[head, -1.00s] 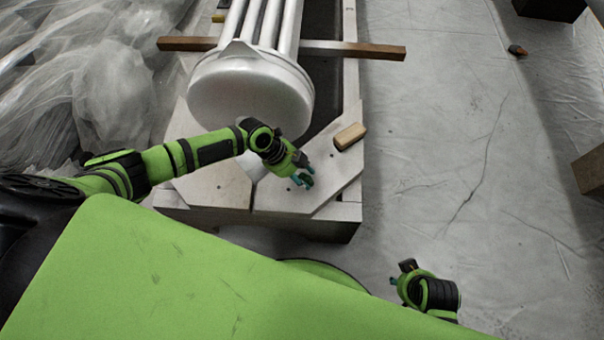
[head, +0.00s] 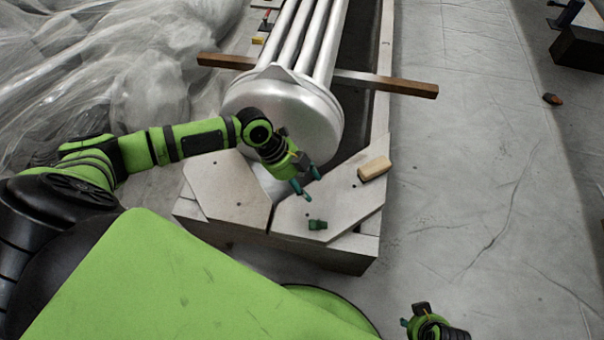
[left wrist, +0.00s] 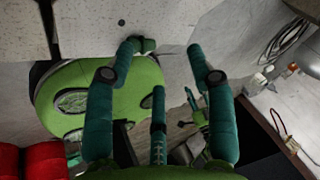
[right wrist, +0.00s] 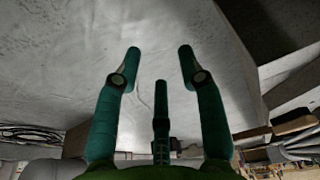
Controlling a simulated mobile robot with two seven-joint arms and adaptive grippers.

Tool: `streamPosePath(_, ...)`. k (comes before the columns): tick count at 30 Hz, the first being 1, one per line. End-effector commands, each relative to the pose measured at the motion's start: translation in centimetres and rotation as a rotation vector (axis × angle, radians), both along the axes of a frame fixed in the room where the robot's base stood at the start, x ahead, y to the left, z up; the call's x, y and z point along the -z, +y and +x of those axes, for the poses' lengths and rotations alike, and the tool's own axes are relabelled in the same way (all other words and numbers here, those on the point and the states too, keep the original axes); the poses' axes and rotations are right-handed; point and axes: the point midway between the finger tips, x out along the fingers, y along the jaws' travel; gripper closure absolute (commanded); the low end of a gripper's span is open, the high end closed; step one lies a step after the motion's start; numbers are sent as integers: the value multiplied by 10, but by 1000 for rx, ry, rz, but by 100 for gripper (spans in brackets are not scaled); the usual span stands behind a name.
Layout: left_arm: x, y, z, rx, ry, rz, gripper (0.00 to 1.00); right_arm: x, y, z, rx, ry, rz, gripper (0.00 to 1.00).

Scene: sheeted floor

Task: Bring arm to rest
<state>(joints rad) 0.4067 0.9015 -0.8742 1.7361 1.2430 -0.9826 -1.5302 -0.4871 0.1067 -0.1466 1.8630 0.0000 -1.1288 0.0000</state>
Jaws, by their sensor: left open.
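My left gripper (head: 306,180) hangs above the pale board platform (head: 240,200), in front of the round end of a white tube bundle (head: 290,110). Its teal fingers are spread and nothing is between them; they also show apart in the left wrist view (left wrist: 163,47). A small dark green piece (head: 318,225) lies on the platform just below the left gripper, apart from it in the head view. In the left wrist view it shows beside one fingertip (left wrist: 147,45). My right gripper (head: 412,322) is low at the bottom right, its fingers apart and empty in the right wrist view (right wrist: 160,54).
A tan wooden block (head: 374,168) lies on the platform to the right. A long brown bar (head: 400,86) crosses under the tubes. Crumpled clear sheeting (head: 110,70) covers the left side. The sheeted floor (head: 460,170) to the right is mostly clear, with a small brown object (head: 552,99).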

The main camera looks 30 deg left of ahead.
Motion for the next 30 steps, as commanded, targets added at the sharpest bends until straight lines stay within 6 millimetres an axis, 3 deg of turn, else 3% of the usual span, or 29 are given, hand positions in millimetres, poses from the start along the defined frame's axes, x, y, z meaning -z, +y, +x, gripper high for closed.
streamPosePath(4,-11,6,-2,1,-1,1,45,0,0,0,0,0,0,60)
streamPosePath(12,-13,6,-2,0,0,-1,45,0,0,0,0,0,0,60)
streamPosePath(17,0,-18,-12,-75,35,-21,45,-3,0,1,0,-2,0,60)
streamPosePath(20,17,-48,-26,-239,90,-52,45,-7,0,2,1,-5,0,60)
streamPosePath(23,34,-70,-41,-509,162,-88,45,-13,0,3,1,-7,1,60)
streamPosePath(26,49,-71,-55,-796,229,-108,45,-18,0,4,1,-10,0,60)
streamPosePath(30,66,-58,-78,-1139,303,-112,45,-23,0,4,2,-11,1,60)
